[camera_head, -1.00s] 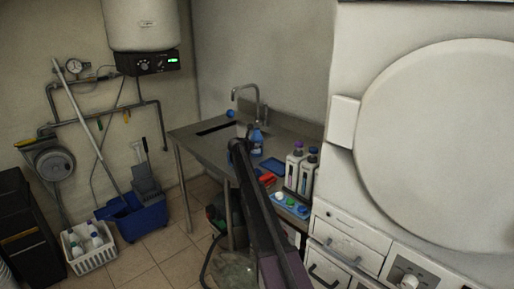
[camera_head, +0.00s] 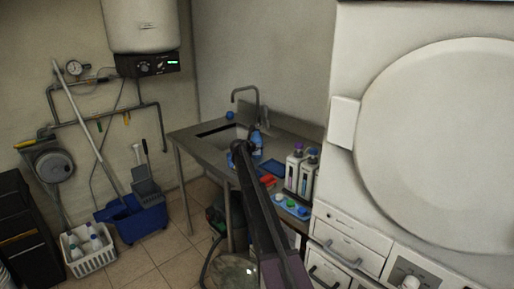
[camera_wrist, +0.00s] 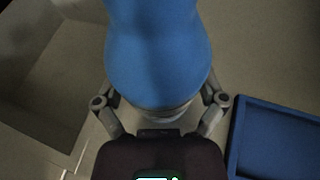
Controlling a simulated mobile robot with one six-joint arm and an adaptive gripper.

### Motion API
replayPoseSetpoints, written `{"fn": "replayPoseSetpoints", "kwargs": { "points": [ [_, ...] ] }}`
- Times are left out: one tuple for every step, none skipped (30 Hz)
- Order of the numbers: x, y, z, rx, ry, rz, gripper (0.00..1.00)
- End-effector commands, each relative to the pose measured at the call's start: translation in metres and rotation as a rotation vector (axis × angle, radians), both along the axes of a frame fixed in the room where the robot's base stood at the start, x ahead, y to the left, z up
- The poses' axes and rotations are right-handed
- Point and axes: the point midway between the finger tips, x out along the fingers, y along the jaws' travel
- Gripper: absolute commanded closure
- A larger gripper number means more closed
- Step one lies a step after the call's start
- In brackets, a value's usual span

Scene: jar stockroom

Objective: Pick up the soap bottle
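The blue soap bottle (camera_head: 257,144) stands on the metal counter, to the right of the sink, in the head view. Its lower part is partly hidden by my arm. In the wrist view the blue bottle (camera_wrist: 160,50) fills the top middle, very close. My gripper (camera_wrist: 160,104) has a finger link on each side of it, spread wide, with the fingertips hidden behind the bottle. Whether the fingers press on it cannot be told. In the head view my gripper (camera_head: 241,149) is at the bottle's left.
A blue tray (camera_head: 272,167) lies right of the bottle and also shows in the wrist view (camera_wrist: 280,140). Two white bottles (camera_head: 300,172) stand farther right near the big white machine (camera_head: 440,140). The sink basin (camera_head: 222,133) and tap are behind left.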

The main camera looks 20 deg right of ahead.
Motion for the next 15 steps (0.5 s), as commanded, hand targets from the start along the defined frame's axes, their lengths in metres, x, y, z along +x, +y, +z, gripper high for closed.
{"fn": "replayPoseSetpoints", "kwargs": {
  "points": [
    [0.0001,0.0001,0.0000,0.000,0.000,0.000,0.67],
    [0.0001,0.0001,0.0000,0.000,0.000,0.000,0.67],
    [0.0001,0.0002,0.0000,0.000,0.000,0.000,0.67],
    [0.0002,0.0001,0.0000,0.000,0.000,0.000,0.67],
    [0.0002,0.0001,0.0000,0.000,0.000,0.000,0.67],
    [0.0001,0.0002,0.0000,0.000,0.000,0.000,0.67],
    [0.0001,0.0002,0.0000,0.000,0.000,0.000,0.67],
    [0.0002,0.0003,0.0000,0.000,0.000,0.000,0.67],
    [0.0002,0.0002,0.0001,0.000,0.000,0.000,0.67],
    [0.0001,0.0003,0.0002,0.000,0.000,0.000,0.67],
    [0.0002,0.0003,0.0003,0.000,0.000,0.000,0.67],
    [0.0002,0.0003,0.0005,0.000,0.000,0.000,0.67],
    [0.0002,0.0004,0.0007,0.000,0.000,0.000,0.67],
    [0.0002,0.0004,0.0009,0.000,0.000,0.000,0.67],
    [0.0002,0.0004,0.0012,0.000,0.000,0.000,0.67]
  ]
}}
